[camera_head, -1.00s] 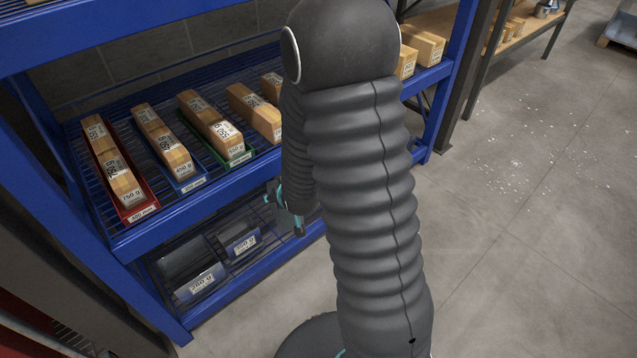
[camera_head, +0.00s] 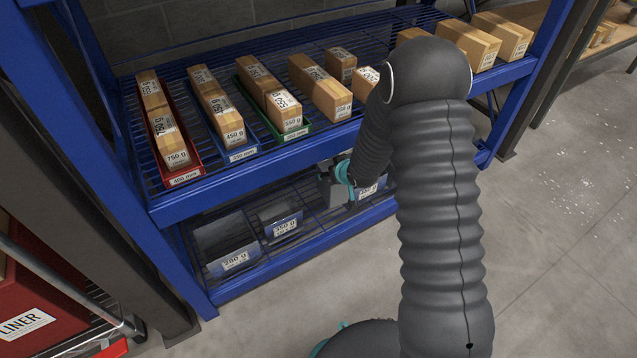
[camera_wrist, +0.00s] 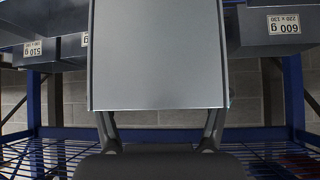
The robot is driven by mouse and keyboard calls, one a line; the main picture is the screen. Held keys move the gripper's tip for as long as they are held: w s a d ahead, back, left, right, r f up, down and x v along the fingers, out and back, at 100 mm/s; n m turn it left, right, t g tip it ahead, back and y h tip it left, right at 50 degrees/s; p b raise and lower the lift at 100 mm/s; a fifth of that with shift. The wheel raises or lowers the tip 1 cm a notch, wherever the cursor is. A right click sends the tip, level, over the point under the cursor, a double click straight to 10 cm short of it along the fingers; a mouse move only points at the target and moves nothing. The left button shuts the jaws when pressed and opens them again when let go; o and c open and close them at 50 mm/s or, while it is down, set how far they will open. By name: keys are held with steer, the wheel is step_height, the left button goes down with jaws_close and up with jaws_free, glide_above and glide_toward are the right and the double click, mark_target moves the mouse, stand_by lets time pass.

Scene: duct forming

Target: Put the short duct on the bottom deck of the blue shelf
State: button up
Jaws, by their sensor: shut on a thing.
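My gripper (camera_head: 346,186) is at the blue shelf (camera_head: 275,262), in the gap between the middle deck and the bottom deck. It is shut on a plain grey duct (camera_wrist: 158,60), whose flat face fills the middle of the wrist view. In the head view only a small grey part of the duct (camera_head: 328,190) shows beside the gripper. My arm hides the rest. I cannot tell whether the duct touches the bottom deck. My two fingers (camera_wrist: 160,128) show below the duct in the wrist view.
Labelled grey boxes stand on the bottom deck: 280 g (camera_head: 228,250), 350 g (camera_head: 280,222) and one right of my gripper (camera_head: 371,188). In the wrist view, labelled boxes flank the duct, one marked 600 g (camera_wrist: 262,30).

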steer(key=shift+n+g+y, duration=0.3)
steer(key=shift+n+y, duration=0.1)
steer(key=shift+n, duration=0.3)
steer(key=a+f, duration=0.1)
steer(key=w+a+f, duration=0.1)
steer(key=a, duration=0.1)
steer(key=a+f+b, duration=0.1)
steer(key=f, duration=0.1)
steer(key=shift+w+a, duration=0.25)
steer(key=shift+w, duration=0.1)
step_height(320, 180, down, 7)
steer(key=b, duration=0.5)
steer(key=shift+b, duration=0.35)
steer(key=shift+f+b, duration=0.35)
steer(key=shift+f, duration=0.1)
steer(key=o, duration=1.4)
steer(key=shift+d, duration=0.1)
